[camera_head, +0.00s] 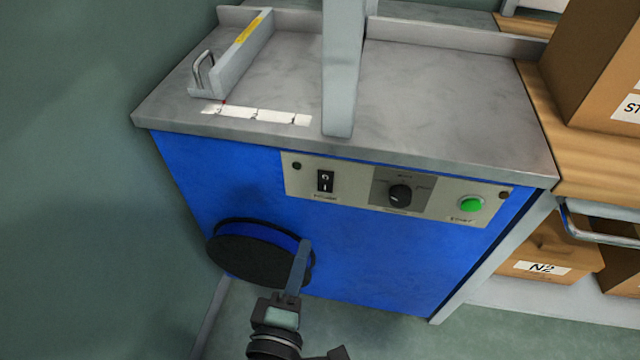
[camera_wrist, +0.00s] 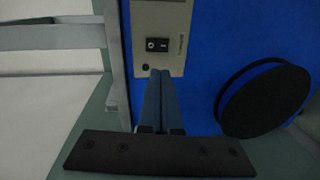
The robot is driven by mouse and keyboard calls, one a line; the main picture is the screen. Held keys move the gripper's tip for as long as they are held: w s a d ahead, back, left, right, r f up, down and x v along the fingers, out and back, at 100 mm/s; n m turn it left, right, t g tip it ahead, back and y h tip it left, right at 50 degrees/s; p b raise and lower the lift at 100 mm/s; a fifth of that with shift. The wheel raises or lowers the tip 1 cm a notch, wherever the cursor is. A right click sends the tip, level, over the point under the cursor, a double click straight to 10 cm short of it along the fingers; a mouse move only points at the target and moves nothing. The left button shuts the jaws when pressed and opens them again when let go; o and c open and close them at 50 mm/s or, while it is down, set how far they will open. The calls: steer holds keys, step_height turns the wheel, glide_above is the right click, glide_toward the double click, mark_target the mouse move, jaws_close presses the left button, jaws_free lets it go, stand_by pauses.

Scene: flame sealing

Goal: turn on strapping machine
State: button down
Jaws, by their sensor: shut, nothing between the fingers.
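The strapping machine is a blue cabinet (camera_head: 360,260) with a grey metal top (camera_head: 440,90). Its front control panel (camera_head: 348,192) holds a black rocker power switch (camera_head: 325,181), a black rotary knob (camera_head: 400,194) and a green button (camera_head: 470,204). The switch also shows in the wrist view (camera_wrist: 157,44), near the top. My gripper (camera_head: 302,246) is shut and empty, in front of the blue face, below the switch in the head view. In the wrist view its fingertips (camera_wrist: 160,72) appear just below the switch, beside a small dark screw. Contact cannot be told.
A black round reel (camera_head: 245,255) sticks out of the cabinet's front, close to my gripper. A grey upright post (camera_head: 342,70) stands over the top. At right are a wooden table (camera_head: 548,130) with a cardboard box (camera_head: 590,60) and a lower box marked N2 (camera_head: 550,250).

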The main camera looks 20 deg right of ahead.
mark_target(325, 189)
steer(key=shift+s+a+f+n, duration=0.1)
steer(key=shift+s+f+n, duration=0.2)
steer(key=shift+s+f, duration=0.15)
steer(key=shift+w, duration=0.1)
steer(key=x, duration=1.4)
steer(key=shift+f, duration=0.1)
steer(key=shift+b, duration=0.3)
